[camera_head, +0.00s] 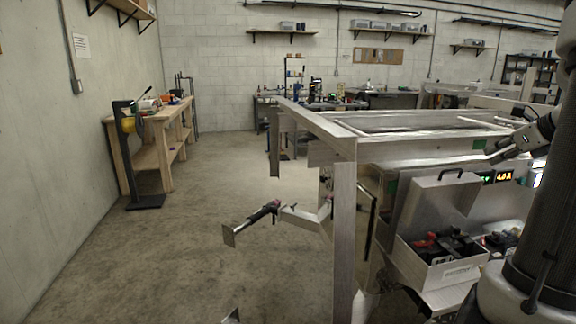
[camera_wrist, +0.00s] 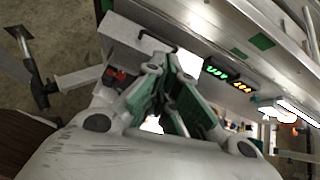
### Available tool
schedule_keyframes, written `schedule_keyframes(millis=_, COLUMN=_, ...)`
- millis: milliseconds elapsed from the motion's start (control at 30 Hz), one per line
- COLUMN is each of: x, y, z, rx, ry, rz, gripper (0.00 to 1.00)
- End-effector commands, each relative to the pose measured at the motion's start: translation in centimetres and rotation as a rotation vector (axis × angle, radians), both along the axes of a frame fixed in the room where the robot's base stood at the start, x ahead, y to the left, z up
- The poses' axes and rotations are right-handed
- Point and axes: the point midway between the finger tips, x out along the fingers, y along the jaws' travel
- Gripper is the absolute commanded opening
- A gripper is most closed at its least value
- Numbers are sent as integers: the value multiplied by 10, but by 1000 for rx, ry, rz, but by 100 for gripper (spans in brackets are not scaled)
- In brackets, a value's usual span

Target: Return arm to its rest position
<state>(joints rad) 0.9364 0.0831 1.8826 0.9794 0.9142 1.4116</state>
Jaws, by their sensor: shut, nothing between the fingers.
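My gripper (camera_head: 495,154) is at the right of the head view, beside the trailer's top frame and above the open metal box. In the wrist view my gripper (camera_wrist: 166,62) shows its grey fingers with green pads, shut and with nothing held. My arm comes from the right edge of the head view. The aluminium trailer (camera_head: 343,210) stands close in front of me, its top rail and corner post nearest.
An open metal box (camera_head: 443,277) holds red and black items. A panel with lit displays (camera_head: 497,177) is behind it. A tow arm (camera_head: 300,217) sticks out left of the trailer. A wooden workbench (camera_head: 150,140) stands by the left wall.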

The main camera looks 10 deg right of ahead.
Motion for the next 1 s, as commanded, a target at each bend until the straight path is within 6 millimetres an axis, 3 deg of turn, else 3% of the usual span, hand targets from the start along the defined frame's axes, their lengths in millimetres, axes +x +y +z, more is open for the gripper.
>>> schedule_keyframes(millis=167, x=-43, y=13, z=-41, rx=-303, ry=121, rz=350, gripper=0)
schedule_keyframes(millis=267, x=-75, y=40, z=-55, rx=-498, ry=190, rz=633, gripper=0)
schedule_keyframes(millis=500, x=-146, y=143, z=-60, rx=-999, ry=246, rz=1545, gripper=0)
schedule_keyframes(millis=700, x=-194, y=210, z=-55, rx=-1380, ry=190, rz=2171, gripper=0)
schedule_keyframes(millis=800, x=-203, y=234, z=-52, rx=-1520, ry=139, rz=2281, gripper=0)
schedule_keyframes(millis=1000, x=-198, y=266, z=-36, rx=-1690, ry=2, rz=2331, gripper=0)
